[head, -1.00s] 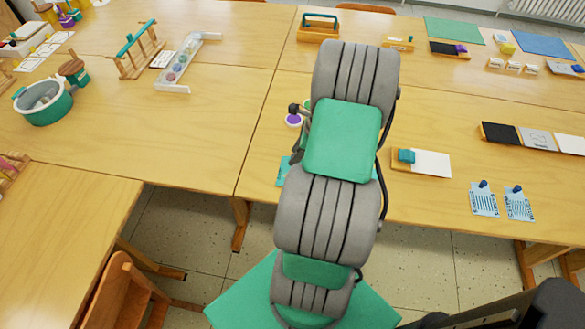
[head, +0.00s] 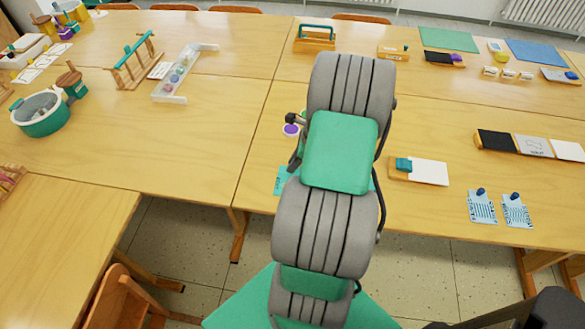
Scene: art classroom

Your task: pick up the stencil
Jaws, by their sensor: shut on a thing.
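Two light-blue stencil sheets with dark blue knobs lie side by side on the right table near its front edge, a left one (head: 482,208) and a right one (head: 517,213).
A white card with a teal block (head: 428,172) lies right of my arm. A black, grey and white strip (head: 530,145) lies farther right. A purple-topped pot (head: 291,129) stands left of the arm. A teal basket (head: 40,112) and a wooden rack (head: 134,62) stand on the left table.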

